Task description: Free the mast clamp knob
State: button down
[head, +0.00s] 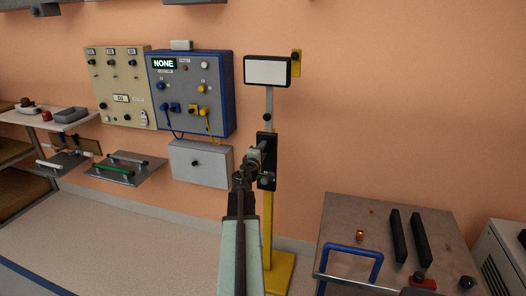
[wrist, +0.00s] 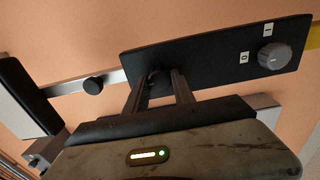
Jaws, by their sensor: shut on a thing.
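A mast with a yellow lower post (head: 267,222) and a grey upper bar (head: 268,102) stands before the wall. A black plate (head: 267,147) is on it, and it fills the upper right of the wrist view (wrist: 215,60). My gripper (wrist: 160,82) is at this plate, its two fingers shut on a small dark, rounded part that they mostly hide. I cannot tell whether this is the clamp knob. A round black knob (wrist: 92,85) sits on the grey bar, apart from my fingers. A grey dial (wrist: 273,56) with marks 0 and I is on the plate's other end.
A screen (head: 267,71) tops the mast. A blue panel (head: 190,95) and a white box (head: 201,163) hang on the wall to the left. A cart (head: 338,225) with a blue handle and black bars stands at right. Floor at left is clear.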

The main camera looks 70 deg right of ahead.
dwell(0.4)
jog(key=c, duration=1)
grip_release()
jog(key=shift+c, duration=0.2)
jog(key=a, duration=0.7)
jog(key=shift+s+a, duration=0.25)
jog(key=shift+a, duration=0.15)
